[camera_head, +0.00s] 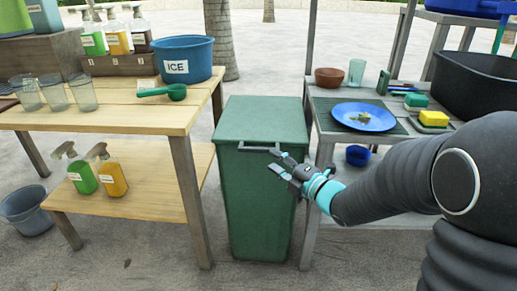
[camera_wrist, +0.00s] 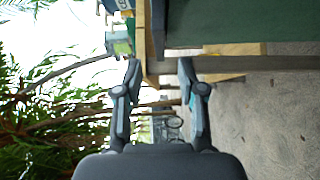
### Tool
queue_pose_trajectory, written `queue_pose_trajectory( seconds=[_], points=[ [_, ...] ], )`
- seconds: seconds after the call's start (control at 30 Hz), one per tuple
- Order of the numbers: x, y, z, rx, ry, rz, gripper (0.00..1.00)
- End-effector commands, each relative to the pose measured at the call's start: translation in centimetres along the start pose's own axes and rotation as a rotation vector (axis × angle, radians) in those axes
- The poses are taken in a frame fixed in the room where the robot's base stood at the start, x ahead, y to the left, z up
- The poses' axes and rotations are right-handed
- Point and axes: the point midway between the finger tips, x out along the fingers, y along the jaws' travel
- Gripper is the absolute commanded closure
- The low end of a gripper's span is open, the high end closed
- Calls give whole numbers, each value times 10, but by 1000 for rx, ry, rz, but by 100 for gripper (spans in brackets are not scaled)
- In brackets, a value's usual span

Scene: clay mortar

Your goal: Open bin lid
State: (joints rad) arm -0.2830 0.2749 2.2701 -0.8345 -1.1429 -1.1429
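The green bin (camera_head: 262,205) stands upright on the ground between two tables. Its green lid (camera_head: 262,120) is down. A grey bar handle (camera_head: 258,149) runs across the lid's front edge. My gripper (camera_head: 275,162) is at the handle's right end in the head view; I cannot tell whether it touches the handle. In the wrist view my gripper (camera_wrist: 160,68) has its two fingers apart with nothing clearly between them. The bin's green side (camera_wrist: 240,22) fills the upper right of the wrist view. The handle is not clear there.
A wooden table (camera_head: 120,115) on the left holds a blue ice bucket (camera_head: 185,58), cups and bottles. A grey table (camera_head: 320,95) on the right holds a blue plate (camera_head: 364,117), sponges and a black basin (camera_head: 478,80). Both tables stand close beside the bin.

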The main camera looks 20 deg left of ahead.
Motion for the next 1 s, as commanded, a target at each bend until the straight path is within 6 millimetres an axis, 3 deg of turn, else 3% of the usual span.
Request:
queue_pose_trajectory(
  seconds=[0.2,0.4,0.87,1.0],
  points=[
    [41,1,0,1,2,0,60],
    [66,0,0,1,0,0,60],
    [78,0,1,1,-2,0,60],
    [77,0,1,1,-2,0,93]
  ],
)
